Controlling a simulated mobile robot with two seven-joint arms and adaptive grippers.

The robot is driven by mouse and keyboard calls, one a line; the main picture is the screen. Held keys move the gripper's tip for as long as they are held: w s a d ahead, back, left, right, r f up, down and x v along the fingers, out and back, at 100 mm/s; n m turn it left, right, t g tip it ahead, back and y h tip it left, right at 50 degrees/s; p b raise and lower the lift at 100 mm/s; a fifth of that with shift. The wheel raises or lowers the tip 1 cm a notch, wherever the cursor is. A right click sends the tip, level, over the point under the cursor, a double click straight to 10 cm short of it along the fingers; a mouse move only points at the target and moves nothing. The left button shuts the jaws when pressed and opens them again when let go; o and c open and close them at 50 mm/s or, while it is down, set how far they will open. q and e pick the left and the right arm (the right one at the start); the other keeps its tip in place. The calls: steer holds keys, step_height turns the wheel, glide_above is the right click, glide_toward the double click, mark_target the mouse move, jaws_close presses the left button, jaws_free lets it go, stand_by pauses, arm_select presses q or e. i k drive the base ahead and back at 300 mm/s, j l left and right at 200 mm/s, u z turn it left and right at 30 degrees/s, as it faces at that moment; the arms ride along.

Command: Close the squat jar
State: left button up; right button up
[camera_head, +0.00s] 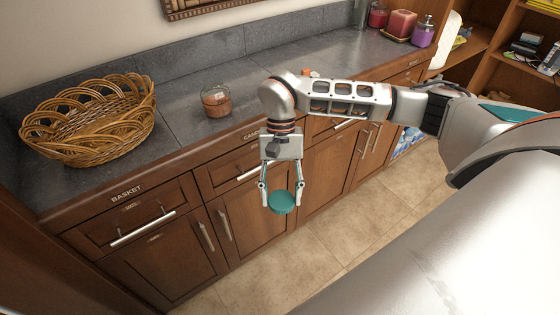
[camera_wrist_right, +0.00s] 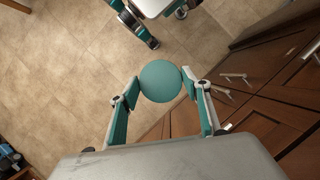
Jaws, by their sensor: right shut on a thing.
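A squat glass jar (camera_head: 216,101) with reddish-brown contents stands on the grey counter, to the left of my right arm. No lid shows on it. My right gripper (camera_head: 282,196) is shut on a round teal lid (camera_head: 281,203) and holds it in the air in front of the cabinet fronts, over the floor. In the right wrist view the lid (camera_wrist_right: 161,82) sits between both fingertips of the right gripper (camera_wrist_right: 161,84). My left gripper is not in view in the head view.
A wicker basket (camera_head: 90,120) stands on the counter at the left. Red candles (camera_head: 401,23) and a purple jar (camera_head: 423,33) stand at the counter's far end. Wooden shelves (camera_head: 500,60) are at the right. The counter around the glass jar is mostly clear.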

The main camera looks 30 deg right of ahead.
mark_target(216, 99)
steer(key=u, duration=0.3)
steer(key=k+l+u, duration=0.1)
steer(key=l+u, duration=0.25)
steer(key=k+l+u, duration=0.15)
steer(key=l+u, duration=0.2)
steer(key=k+l+u, duration=0.15)
steer(key=l, duration=0.2)
steer(key=k+l+u, duration=0.15)
steer(key=k+l, duration=0.3)
steer(key=l, duration=0.15)
steer(key=k+l, duration=0.3)
steer(key=l, duration=0.15)
steer(key=k+l, duration=0.25)
steer(key=l, duration=0.2)
